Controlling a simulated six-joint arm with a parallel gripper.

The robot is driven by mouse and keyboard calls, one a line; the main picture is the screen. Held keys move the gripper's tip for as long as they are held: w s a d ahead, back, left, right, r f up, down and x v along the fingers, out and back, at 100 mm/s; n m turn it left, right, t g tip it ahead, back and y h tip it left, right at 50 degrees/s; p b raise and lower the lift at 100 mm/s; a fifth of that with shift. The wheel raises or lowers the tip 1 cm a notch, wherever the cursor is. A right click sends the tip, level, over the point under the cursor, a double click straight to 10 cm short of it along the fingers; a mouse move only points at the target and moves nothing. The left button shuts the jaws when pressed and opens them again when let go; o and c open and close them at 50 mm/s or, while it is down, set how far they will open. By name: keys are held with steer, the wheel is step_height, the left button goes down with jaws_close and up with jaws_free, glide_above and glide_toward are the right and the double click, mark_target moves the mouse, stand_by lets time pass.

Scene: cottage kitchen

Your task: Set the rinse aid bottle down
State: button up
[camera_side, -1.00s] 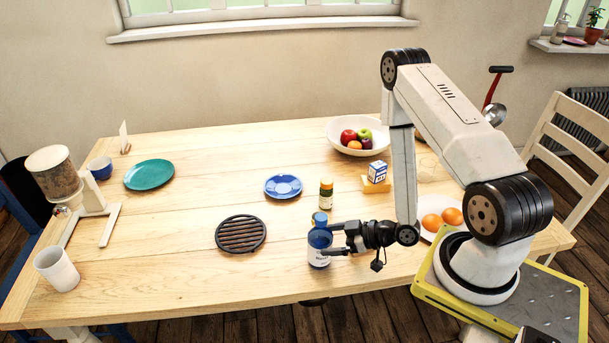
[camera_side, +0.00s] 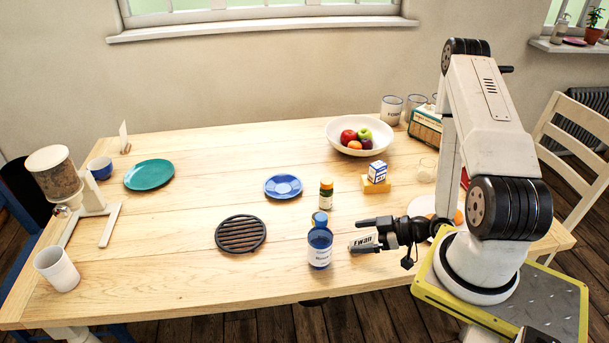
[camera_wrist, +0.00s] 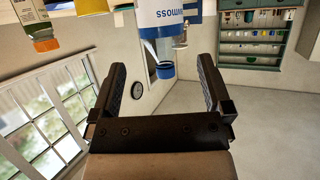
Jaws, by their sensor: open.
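The rinse aid bottle (camera_side: 320,245) is blue with a white label and a blue cap. It stands upright on the wooden table near the front edge. My gripper (camera_side: 364,233) is open and empty, to the right of the bottle and apart from it. In the wrist view the bottle (camera_wrist: 170,14) shows at the top, past the open fingers of my gripper (camera_wrist: 160,85), with its blue cap pointing down in the picture.
A small jar (camera_side: 326,188) stands behind the bottle, and a black trivet (camera_side: 241,234) lies to its left. A blue saucer (camera_side: 283,186) and fruit bowl (camera_side: 337,126) are farther back.

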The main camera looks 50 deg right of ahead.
steer(key=shift+s+d+r, duration=0.15)
steer(key=shift+s+r, duration=0.1)
steer(key=shift+s, duration=0.2)
steer(key=shift+f, duration=0.1)
stand_by(0.4)
steer(key=w+d+r+g+h, duration=0.3)
steer(key=w+d+g+h, duration=0.15)
steer(key=w+g, duration=0.25)
steer(key=a+r+m+g, duration=0.2)
steer(key=a+r+m, duration=0.2)
steer(key=a+r, duration=0.7)
steer(key=shift+s+a+r+g, duration=0.25)
steer(key=shift+s+a+g, duration=0.2)
steer(key=shift+a, duration=0.15)
